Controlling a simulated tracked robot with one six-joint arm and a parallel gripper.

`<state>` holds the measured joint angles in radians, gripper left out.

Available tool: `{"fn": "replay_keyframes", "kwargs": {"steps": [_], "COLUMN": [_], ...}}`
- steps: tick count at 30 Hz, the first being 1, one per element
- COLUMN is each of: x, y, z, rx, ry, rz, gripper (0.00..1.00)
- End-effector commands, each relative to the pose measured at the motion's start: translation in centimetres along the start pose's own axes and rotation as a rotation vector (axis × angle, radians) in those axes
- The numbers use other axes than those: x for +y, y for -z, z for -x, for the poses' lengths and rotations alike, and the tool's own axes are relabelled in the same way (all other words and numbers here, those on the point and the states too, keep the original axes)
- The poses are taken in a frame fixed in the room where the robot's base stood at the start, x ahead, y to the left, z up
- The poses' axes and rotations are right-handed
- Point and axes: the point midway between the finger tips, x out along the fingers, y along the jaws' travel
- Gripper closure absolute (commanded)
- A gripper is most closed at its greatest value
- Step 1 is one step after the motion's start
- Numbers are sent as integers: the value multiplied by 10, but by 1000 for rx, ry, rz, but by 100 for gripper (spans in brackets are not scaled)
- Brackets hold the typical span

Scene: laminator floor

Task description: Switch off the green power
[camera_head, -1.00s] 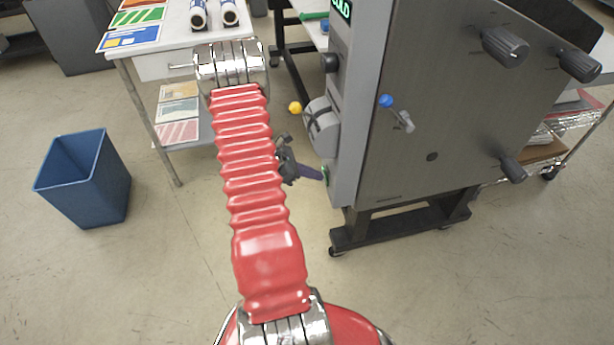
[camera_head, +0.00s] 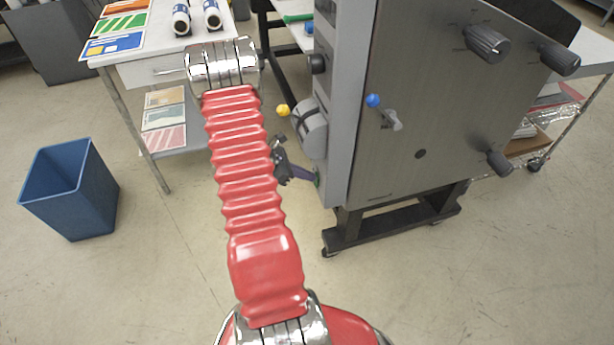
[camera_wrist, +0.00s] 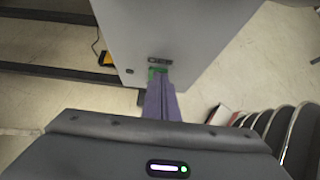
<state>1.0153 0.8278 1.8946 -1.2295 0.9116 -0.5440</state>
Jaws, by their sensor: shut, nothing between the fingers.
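The laminator is the tall grey machine (camera_head: 400,130) right of centre in the head view. Its green power switch (camera_head: 317,180) shows as a small green patch low on the front panel. In the wrist view the green switch (camera_wrist: 156,72) sits below a small dark label, just past my fingertips and partly covered by them. My gripper (camera_head: 308,174) has purple fingers pressed together and holds nothing. In the wrist view its fingers (camera_wrist: 159,82) point straight at the switch; whether they touch it I cannot tell. The switch's position is not readable.
A lever with a yellow knob (camera_head: 283,110) and a blue-knobbed lever (camera_head: 373,100) are on the machine. A white table (camera_head: 165,45) with sheets and rolls stands back left. A blue bin (camera_head: 70,188) is on the left floor. Open floor lies before the machine.

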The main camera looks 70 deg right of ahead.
Motion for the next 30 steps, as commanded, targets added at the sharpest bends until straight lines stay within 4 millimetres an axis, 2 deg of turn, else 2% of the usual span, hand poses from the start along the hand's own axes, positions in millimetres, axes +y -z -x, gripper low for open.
{"fn": "replay_keyframes", "kwargs": {"steps": [15,25,30], "x": [0,1,0], "y": [-10,-10,-5], "z": [12,12,19], "rx": [-1,-1,-1], "ry": [-2,-3,-5], "rz": [2,2,4], "gripper": [100,100,100]}}
